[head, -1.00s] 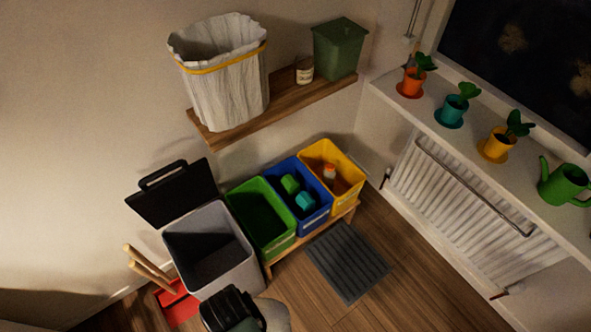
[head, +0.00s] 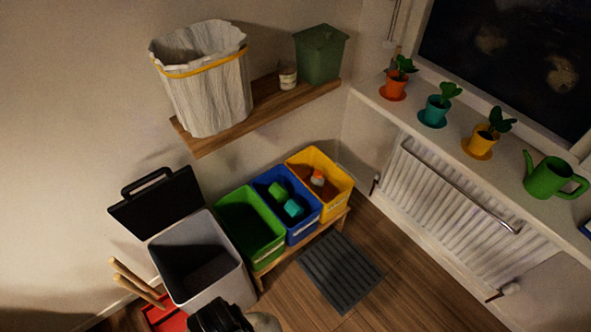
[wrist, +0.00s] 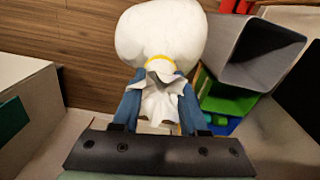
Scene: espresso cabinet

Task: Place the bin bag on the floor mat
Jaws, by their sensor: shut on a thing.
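In the wrist view, the bin bag (wrist: 160,36) is white, bulging and full, with a yellow tie at its neck. My gripper (wrist: 157,104) is shut on its gathered white top, between two blue fingers. The bag hangs over wooden floor, away from the gripper's base. In the head view, the dark grey ribbed floor mat (head: 341,272) lies bare on the floor. A black part of my arm shows at the bottom edge, with a pale rounded shape beside it; I cannot tell if that is the bag.
An open grey bin (head: 200,262) stands left of green (head: 250,228), blue (head: 287,206) and yellow (head: 320,183) crates on a low wooden stand. A red dustpan (head: 166,318) is at the lower left. A radiator (head: 462,208) stands right of the mat.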

